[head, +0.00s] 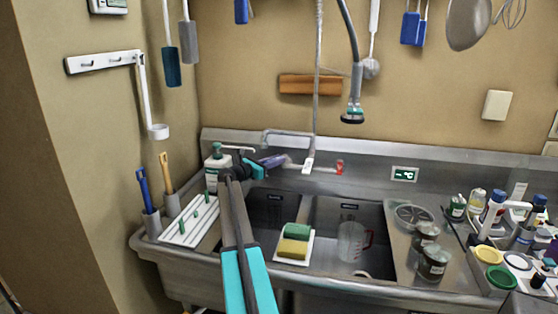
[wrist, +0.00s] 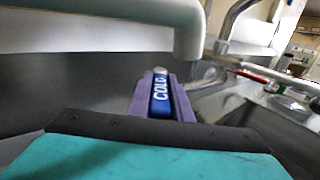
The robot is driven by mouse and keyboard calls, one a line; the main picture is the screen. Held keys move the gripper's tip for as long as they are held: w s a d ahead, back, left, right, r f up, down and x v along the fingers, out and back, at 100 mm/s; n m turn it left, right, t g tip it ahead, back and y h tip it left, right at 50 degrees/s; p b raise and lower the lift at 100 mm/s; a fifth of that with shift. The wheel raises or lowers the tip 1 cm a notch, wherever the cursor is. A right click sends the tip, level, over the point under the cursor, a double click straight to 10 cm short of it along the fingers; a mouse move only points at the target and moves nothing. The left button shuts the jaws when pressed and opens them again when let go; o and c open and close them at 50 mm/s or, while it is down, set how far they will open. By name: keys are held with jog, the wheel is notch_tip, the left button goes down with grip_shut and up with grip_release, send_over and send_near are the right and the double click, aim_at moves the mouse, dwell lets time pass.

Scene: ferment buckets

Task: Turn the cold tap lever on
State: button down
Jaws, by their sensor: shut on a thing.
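The cold tap lever (wrist: 160,97) is blue with white COLD lettering and sits between the purple fingers of my gripper (wrist: 162,95) in the wrist view. The fingers are closed on it from both sides. In the head view my gripper (head: 274,161) reaches over the left basin to the tap at the back of the sink. There the fingers largely hide the lever. The chrome tap spout (head: 283,133) rises above them. The red-ended lever (head: 339,167) is to the right. No water stream can be made out.
A pump bottle (head: 217,163) stands just left of my wrist. A pale bent pipe (wrist: 190,30) hangs close above the fingers in the wrist view. Sponges (head: 295,240) sit between the basins, and a clear jug (head: 352,240) is in the right basin. A spray hose head (head: 352,110) hangs overhead.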

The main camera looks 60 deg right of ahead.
jog(key=shift+w+r, duration=0.2)
jog(key=shift+w, duration=0.15)
jog(key=c, duration=1.6)
grip_release()
jog(key=shift+f, duration=0.1)
jog(key=shift+s, duration=0.1)
jog(key=shift+a, duration=0.1)
